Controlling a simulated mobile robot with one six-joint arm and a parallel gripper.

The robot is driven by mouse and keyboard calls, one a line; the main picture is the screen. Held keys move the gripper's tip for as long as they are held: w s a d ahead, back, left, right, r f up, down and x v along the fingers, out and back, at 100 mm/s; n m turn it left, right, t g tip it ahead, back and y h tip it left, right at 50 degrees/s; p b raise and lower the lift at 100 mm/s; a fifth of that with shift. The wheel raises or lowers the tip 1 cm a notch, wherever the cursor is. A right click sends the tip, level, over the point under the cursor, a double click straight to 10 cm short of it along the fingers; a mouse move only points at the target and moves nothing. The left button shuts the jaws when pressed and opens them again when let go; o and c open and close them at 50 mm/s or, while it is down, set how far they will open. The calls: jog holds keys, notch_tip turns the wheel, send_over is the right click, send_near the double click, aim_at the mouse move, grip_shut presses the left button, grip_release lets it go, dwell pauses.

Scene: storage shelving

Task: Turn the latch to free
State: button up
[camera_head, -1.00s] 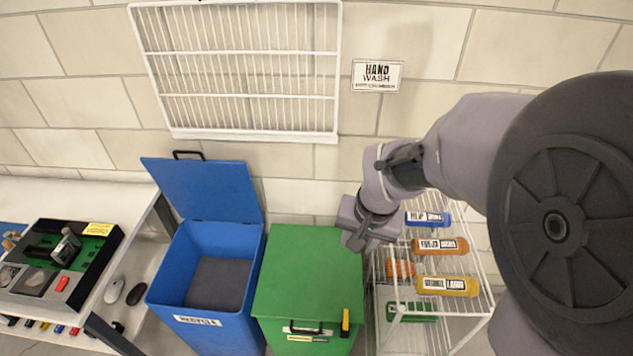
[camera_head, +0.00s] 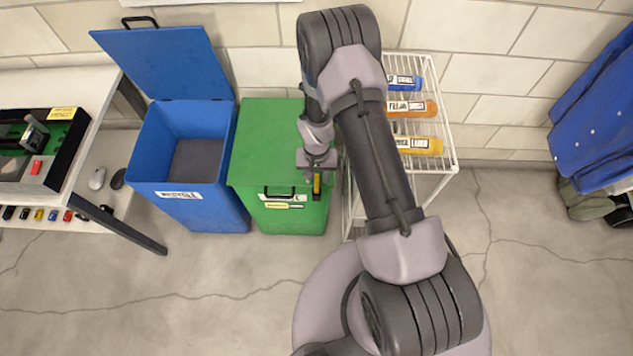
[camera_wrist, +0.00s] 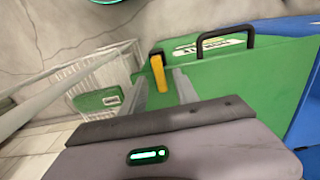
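The yellow latch (camera_head: 317,186) is at the front right of the closed green bin (camera_head: 262,140), beside the black handle (camera_head: 279,193). In the wrist view the latch (camera_wrist: 158,74) shows a black end and lies between the two grey fingers of my gripper (camera_wrist: 160,78). The fingers are apart, one on each side of it in the picture; I cannot tell whether either touches it. In the head view my gripper (camera_head: 317,174) is over the bin's front right corner and partly hides the latch.
The blue bin (camera_head: 150,160) stands open to the left, its lid raised. A white wire rack (camera_head: 447,150) with several labelled bottles is close on the right. A workbench (camera_head: 95,75) is at the far left. The floor in front is clear.

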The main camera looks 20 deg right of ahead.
aim_at(311, 185)
jog(key=shift+f, duration=1.15)
jog(key=shift+c, duration=0.5)
grip_shut()
jog(key=n, duration=0.2)
jog(key=n+b, duration=0.1)
jog(key=n, duration=0.2)
jog(key=shift+a, duration=0.35)
jog(key=n, duration=0.4)
jog(key=shift+s+a, duration=0.15)
jog(key=shift+a, duration=0.2)
jog(key=shift+s+a+n, duration=0.15)
jog(key=shift+n, duration=1.3)
jog(key=shift+s+a+n, duration=0.1)
jog(key=shift+s+n, duration=0.05)
jog(key=shift+n, duration=1.35)
jog(key=shift+s+a+n, duration=0.15)
jog(key=shift+n, duration=1.3)
